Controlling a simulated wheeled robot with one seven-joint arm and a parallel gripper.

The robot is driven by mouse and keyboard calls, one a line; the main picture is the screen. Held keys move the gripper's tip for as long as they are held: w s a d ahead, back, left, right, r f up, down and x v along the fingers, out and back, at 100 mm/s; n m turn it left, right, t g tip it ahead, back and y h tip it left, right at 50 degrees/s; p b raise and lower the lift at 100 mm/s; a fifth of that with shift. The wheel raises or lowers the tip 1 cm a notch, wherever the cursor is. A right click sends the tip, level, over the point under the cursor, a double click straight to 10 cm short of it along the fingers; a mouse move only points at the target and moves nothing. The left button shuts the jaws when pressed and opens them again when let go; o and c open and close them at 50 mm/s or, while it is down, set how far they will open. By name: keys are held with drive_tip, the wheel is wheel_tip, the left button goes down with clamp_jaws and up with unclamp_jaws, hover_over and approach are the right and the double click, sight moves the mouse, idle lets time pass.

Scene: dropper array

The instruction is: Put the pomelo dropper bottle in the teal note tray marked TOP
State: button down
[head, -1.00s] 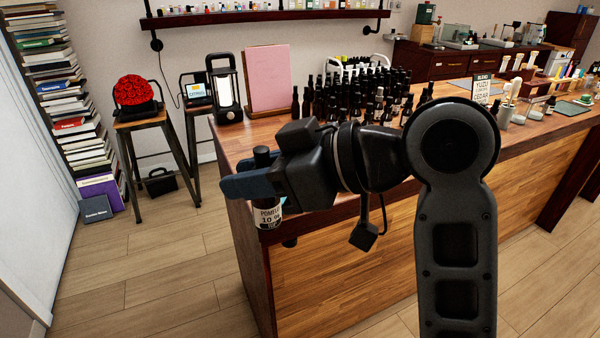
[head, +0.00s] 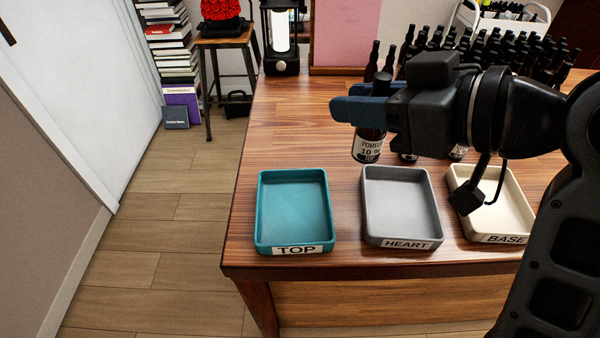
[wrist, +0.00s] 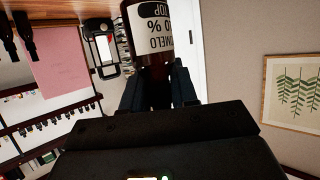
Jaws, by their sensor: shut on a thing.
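My gripper (head: 362,108) is shut on the pomelo dropper bottle (head: 367,146), a dark bottle with a white label reading POMELO 10 %. The bottle hangs upright, its black top above the blue fingers. In the wrist view the bottle (wrist: 153,35) sits upside down in the picture between the dark fingers (wrist: 158,88). The teal tray marked TOP (head: 292,249) stands empty on the counter, in front and to the left of the bottle in the head view. The gap between bottle and counter cannot be judged exactly.
A grey HEART tray (head: 404,243) and a cream BASE tray (head: 498,238) stand right of the teal one. Dark bottles (head: 480,52) crowd the back right, and a lantern (head: 281,40) stands at the back left. The counter's left part is clear.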

drive_tip(key=shift+s+a+f, duration=0.2)
drive_tip(key=shift+a+f, duration=1.35)
drive_tip(key=shift+f, duration=0.05)
drive_tip(key=shift+s+a+f, duration=0.25)
drive_tip(key=shift+a+f, duration=1.25)
drive_tip(key=shift+f, duration=0.1)
drive_tip(key=shift+s+a+f, duration=0.2)
drive_tip(key=shift+a+f, duration=1.35)
drive_tip(key=shift+f, duration=0.05)
drive_tip(key=c, duration=0.9)
unclamp_jaws()
drive_tip(key=shift+f, duration=0.1)
